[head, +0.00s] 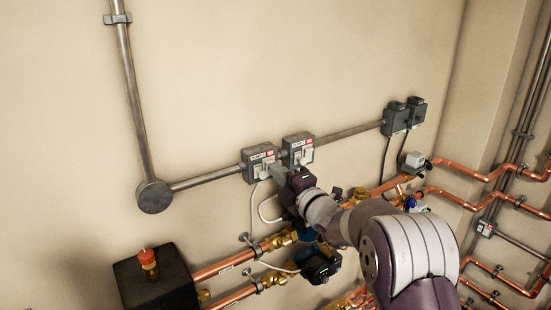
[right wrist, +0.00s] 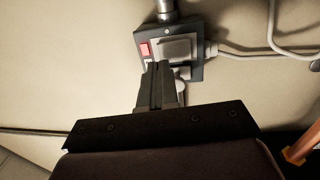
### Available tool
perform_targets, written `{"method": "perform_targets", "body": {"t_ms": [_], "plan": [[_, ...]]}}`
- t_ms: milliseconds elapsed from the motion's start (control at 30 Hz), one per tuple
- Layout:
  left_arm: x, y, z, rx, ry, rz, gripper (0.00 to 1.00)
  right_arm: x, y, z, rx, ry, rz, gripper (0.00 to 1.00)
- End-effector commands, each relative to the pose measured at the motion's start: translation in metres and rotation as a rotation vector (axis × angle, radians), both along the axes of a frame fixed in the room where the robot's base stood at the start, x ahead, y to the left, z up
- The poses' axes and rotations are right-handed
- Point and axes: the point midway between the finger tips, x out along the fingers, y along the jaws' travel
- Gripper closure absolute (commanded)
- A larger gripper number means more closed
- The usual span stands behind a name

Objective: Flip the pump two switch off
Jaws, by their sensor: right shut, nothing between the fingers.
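Two grey switch boxes sit side by side on the wall in the head view, a left one (head: 258,160) and a right one (head: 298,149). Each has a pale rocker and a label with a red patch; the labels are too small to read surely. My right gripper (head: 277,173) is shut and empty, at the lower right of the left box and lower left of the right box. In the right wrist view the shut fingers (right wrist: 157,68) overlap the lower edge of one switch box (right wrist: 195,67), close to its rocker (right wrist: 176,48). Contact cannot be told. My left gripper is out of view.
A grey conduit (head: 210,181) runs to the boxes from a round junction (head: 155,196). Two dark boxes (head: 395,118) hang further right. Copper pipes (head: 225,264), valves and a black block (head: 155,284) lie below.

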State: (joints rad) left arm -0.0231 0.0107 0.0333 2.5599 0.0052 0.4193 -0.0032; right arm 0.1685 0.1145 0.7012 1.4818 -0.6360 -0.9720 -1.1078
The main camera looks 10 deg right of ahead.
Motion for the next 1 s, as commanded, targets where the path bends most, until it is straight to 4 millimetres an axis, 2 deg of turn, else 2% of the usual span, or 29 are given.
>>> {"method": "perform_targets", "body": {"t_ms": [33, 100, 467, 567, 633, 700, 1000], "plan": [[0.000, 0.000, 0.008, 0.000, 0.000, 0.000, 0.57, 0.005, 0.002, 0.004, 0.000, 0.002, 0.001, 1.00], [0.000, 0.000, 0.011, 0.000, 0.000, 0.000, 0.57, 0.011, 0.004, 0.003, 0.001, 0.001, 0.000, 1.00], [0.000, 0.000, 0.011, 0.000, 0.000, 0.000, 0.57, 0.015, 0.005, 0.001, 0.001, 0.000, -0.001, 1.00], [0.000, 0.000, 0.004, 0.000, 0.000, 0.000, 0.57, 0.016, 0.006, -0.002, 0.000, -0.001, 0.000, 1.00], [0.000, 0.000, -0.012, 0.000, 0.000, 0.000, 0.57, 0.020, 0.007, -0.005, -0.001, -0.004, 0.002, 1.00], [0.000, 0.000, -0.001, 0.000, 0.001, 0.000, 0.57, 0.019, 0.007, 0.003, 0.000, 0.001, 0.001, 1.00], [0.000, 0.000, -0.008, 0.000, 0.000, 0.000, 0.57, 0.020, 0.008, 0.002, 0.000, -0.001, 0.002, 1.00]]}}
